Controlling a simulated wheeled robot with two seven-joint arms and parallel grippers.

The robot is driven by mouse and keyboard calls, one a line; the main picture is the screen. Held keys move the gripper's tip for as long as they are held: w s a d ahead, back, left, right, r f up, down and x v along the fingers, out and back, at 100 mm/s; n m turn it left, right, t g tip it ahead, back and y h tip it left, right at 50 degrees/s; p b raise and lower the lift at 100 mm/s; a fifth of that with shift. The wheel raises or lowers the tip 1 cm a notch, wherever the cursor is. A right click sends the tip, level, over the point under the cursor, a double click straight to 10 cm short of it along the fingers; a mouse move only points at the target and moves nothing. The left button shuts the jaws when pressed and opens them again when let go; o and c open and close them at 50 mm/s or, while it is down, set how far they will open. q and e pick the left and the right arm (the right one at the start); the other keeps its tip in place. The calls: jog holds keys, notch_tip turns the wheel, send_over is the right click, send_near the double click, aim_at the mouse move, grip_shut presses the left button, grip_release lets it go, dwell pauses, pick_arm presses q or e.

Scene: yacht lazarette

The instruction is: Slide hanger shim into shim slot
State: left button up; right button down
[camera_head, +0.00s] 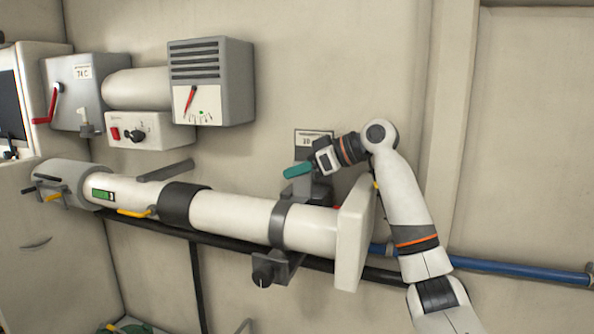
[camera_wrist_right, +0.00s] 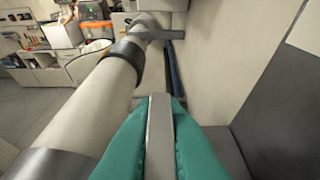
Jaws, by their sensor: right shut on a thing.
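My right gripper (camera_head: 298,170) has teal fingers and reaches in from the right, above the white pipe. In the right wrist view the teal fingers (camera_wrist_right: 158,145) are shut on a flat grey bar, which I take as the hanger shim (camera_wrist_right: 159,135). The shim cannot be made out in the head view. The hanger is a grey band (camera_head: 281,224) around the pipe, with a grey bracket (camera_head: 315,193) behind it against the wall, just below my fingers. The shim slot itself cannot be made out. My left gripper is not in view.
The white pipe (camera_head: 235,214) runs across the front, with a square white end plate (camera_head: 355,235) beside my right arm. A dark knob (camera_head: 264,272) sits under the hanger. A blue hose (camera_head: 510,270) runs low along the wall. Wall boxes (camera_head: 212,85) stand upper left.

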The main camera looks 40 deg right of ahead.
jog(key=shift+f+b, duration=0.6)
jog(key=shift+f, duration=0.2)
jog(key=c, duration=1.5)
grip_release()
jog(key=shift+o, duration=0.2)
jog(key=shift+s+d, duration=0.1)
jog(key=shift+s, duration=0.1)
jog(key=b+v, duration=0.3)
jog(key=v, duration=0.8)
jog(key=shift+s+d+r+b, duration=0.15)
jog(key=shift+s+r+b, duration=0.05)
jog(key=shift+s+b, duration=0.1)
jog(key=shift+w+r, duration=0.1)
